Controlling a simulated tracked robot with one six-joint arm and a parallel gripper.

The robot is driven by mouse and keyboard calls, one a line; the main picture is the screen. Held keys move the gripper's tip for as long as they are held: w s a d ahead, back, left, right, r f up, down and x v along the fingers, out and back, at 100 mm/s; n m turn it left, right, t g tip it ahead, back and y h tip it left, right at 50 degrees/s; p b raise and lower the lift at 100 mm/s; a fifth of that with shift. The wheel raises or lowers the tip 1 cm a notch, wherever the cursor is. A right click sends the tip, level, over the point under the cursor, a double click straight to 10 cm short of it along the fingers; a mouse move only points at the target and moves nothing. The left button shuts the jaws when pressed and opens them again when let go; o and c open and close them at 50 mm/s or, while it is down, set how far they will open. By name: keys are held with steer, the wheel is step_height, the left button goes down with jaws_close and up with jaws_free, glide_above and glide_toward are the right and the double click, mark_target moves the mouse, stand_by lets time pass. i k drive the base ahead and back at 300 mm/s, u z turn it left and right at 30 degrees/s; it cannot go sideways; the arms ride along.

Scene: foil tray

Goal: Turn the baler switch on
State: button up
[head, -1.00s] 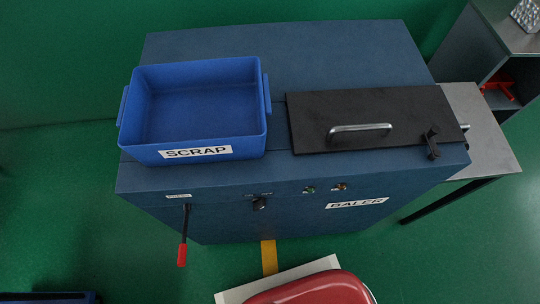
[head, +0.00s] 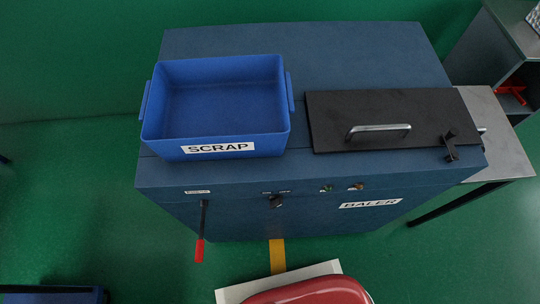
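The blue baler (head: 320,180) stands in front of me in the head view. Its small dark rotary switch (head: 276,201) sits on the front panel, left of centre, under a small label that is too small to read. Two small round lamps or buttons (head: 327,188) are to the right of the switch, above the BALER label (head: 370,204). A lever with a red grip (head: 200,250) hangs down to the left of the switch. My gripper is not in view.
An empty blue SCRAP bin (head: 215,148) and a closed black lid with a handle (head: 379,129) are on the baler's top. A grey side table (head: 500,150) stands to the right. A yellow floor stripe (head: 277,256) runs toward the baler; green floor lies to the left.

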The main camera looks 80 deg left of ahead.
mark_target(276, 200)
steer(key=k, duration=1.35)
steer(key=u, duration=2.6)
